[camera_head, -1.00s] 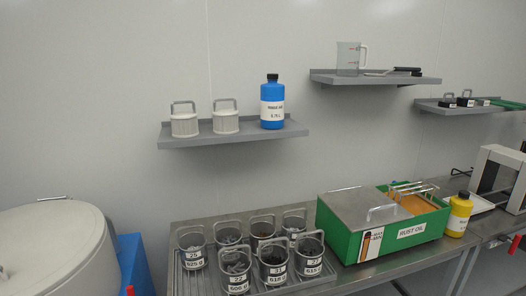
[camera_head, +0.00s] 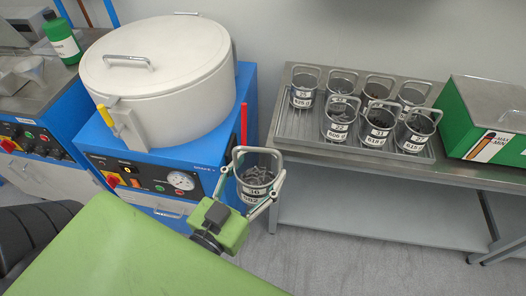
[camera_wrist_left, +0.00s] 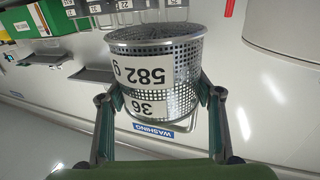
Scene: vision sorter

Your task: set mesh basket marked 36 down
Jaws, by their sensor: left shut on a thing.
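The mesh basket marked 36 (camera_head: 257,175) is a small metal cylinder with a wire handle, holding grey parts. My left gripper (camera_head: 252,192) is shut on it, one finger on each side. The basket is held upright in the air, in front of the gap between the blue machine and the steel table. In the left wrist view the basket (camera_wrist_left: 158,78) appears upside down, its label reading 36 and 582 g, between the fingers of the gripper (camera_wrist_left: 160,98). My right gripper is not in view.
Several labelled baskets (camera_head: 375,128) stand on a ribbed tray (camera_head: 300,125) on the steel table (camera_head: 460,172). A green box (camera_head: 478,110) stands to the right. A blue machine (camera_head: 160,160) with a white round lid (camera_head: 155,60) is at the left. Bare tray shows at its front left.

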